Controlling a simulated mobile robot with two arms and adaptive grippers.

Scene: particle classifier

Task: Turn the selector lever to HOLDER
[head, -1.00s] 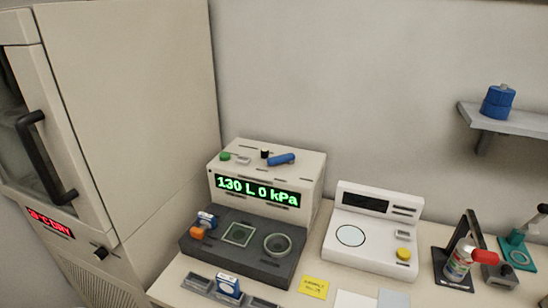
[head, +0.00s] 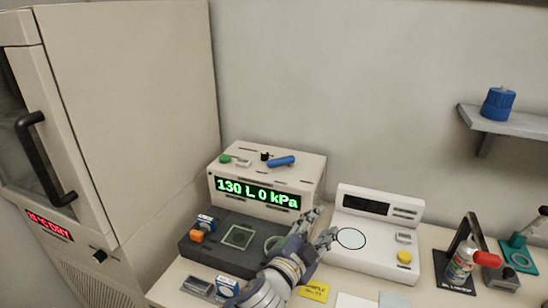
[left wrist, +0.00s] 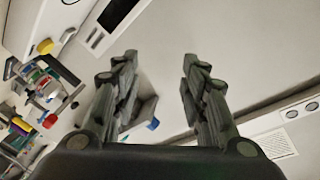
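The beige device (head: 250,171) with the green display reading "130 L 0 kPa" stands on the bench. No HOLDER label is legible. My left gripper (head: 325,222) is open and empty, in front of the device's right side and apart from the lever. Its spread fingers (left wrist: 160,62) also show in the left wrist view with nothing between them. My right gripper is not in view.
A dark tray base (head: 230,257) with a round dish lies in front of the device, partly behind my gripper. A white balance-like unit (head: 375,255) stands to the right. A tall cabinet (head: 130,130) is at left. A wall shelf (head: 510,122) holds a blue container (head: 498,104).

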